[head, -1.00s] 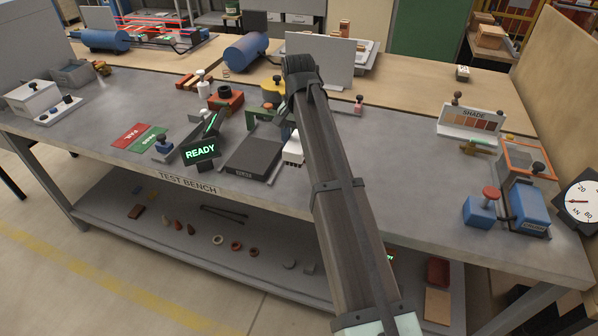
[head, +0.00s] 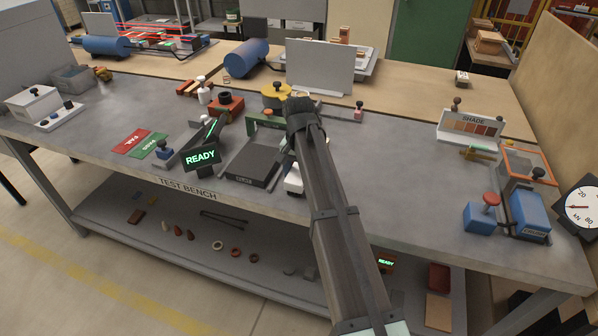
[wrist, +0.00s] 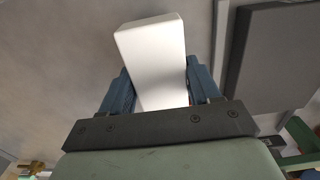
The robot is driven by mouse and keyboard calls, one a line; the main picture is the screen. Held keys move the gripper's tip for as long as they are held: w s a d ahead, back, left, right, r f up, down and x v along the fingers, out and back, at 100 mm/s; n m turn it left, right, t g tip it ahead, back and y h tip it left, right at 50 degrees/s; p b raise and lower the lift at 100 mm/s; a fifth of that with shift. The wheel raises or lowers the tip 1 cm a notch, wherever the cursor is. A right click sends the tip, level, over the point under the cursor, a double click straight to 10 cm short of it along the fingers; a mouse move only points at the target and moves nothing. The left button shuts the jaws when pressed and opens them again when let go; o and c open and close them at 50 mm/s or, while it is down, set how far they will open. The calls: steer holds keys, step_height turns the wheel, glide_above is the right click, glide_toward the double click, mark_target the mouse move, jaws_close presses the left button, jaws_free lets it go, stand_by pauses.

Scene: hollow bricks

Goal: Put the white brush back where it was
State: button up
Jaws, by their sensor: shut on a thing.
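The white brush (wrist: 150,55) shows in the wrist view as a plain white block between the blue fingers of my gripper (wrist: 155,88). My gripper is shut on it. In the head view a white piece, which looks like the brush (head: 293,181), shows beside my arm, near the front edge of the bench. It is just right of the dark flat plate (head: 250,164). My arm hides most of the gripper there. Its bristles are not clear, and I cannot tell whether it touches the bench.
The dark plate also shows at the right of the wrist view (wrist: 272,55). A green bracket (head: 262,121) stands behind it, and a READY display (head: 201,158) stands to its left.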

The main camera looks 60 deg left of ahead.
steer(key=shift+f, duration=0.2)
steer(key=o, duration=1)
step_height(320, 180, up, 12)
steer(key=shift+r, duration=0.2)
steer(key=shift+o, duration=0.5)
